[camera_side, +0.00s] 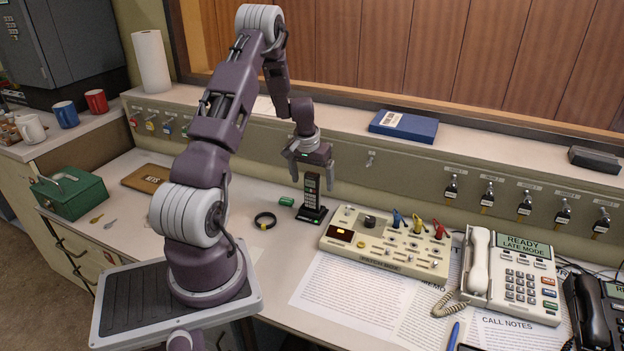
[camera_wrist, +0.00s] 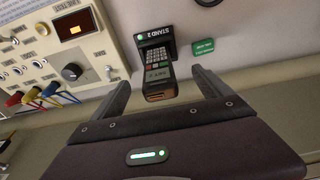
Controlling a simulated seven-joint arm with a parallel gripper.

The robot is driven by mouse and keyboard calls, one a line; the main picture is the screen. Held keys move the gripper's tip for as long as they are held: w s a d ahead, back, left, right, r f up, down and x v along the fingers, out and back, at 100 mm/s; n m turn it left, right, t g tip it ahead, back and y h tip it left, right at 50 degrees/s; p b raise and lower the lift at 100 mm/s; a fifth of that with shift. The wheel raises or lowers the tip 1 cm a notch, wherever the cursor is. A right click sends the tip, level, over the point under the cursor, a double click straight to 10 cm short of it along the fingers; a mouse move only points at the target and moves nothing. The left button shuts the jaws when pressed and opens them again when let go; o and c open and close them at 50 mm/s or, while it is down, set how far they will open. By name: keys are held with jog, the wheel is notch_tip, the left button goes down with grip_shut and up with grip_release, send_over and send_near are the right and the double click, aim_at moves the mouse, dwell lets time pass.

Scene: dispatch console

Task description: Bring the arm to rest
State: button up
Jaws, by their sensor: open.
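My purple arm stands on its base at the left of the desk and reaches over to the middle. My gripper (camera_side: 309,155) is open and points down. It hangs just above a small black handset (camera_side: 311,188) that stands upright in a black stand (camera_side: 311,214). In the wrist view my two fingers (camera_wrist: 163,85) lie apart with the handset (camera_wrist: 158,75) between and beyond them.
A beige panel (camera_side: 385,262) with knobs and coloured switches sits right of the stand. A small green block (camera_side: 286,201) and a black ring (camera_side: 265,220) lie left of it. A green cash box (camera_side: 70,193) is far left; a white phone (camera_side: 525,275) is right. A blue binder (camera_side: 403,126) lies on the ledge behind.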

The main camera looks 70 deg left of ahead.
jog(key=shift+w+a+v, duration=0.2)
jog(key=shift+v, duration=0.95)
jog(key=shift+w+a+v, duration=0.15)
jog(key=shift+v, duration=1)
jog(key=shift+w+a+v, duration=0.2)
jog(key=shift+v, duration=0.9)
jog(key=shift+r, duration=0.2)
jog(key=d+r+m+t+h, duration=0.1)
jog(key=d+r+m, duration=0.1)
jog(key=d+r, duration=0.85)
jog(key=d+r+m+t, duration=0.1)
jog(key=d+r+m, duration=0.2)
jog(key=d+r, duration=0.75)
jog(key=s+d+f+m+t, duration=0.1)
jog(key=s+d+m, duration=0.3)
jog(key=s+d, duration=1.3)
jog(key=shift+d+t+h, duration=0.15)
jog(key=shift+t+h, duration=0.25)
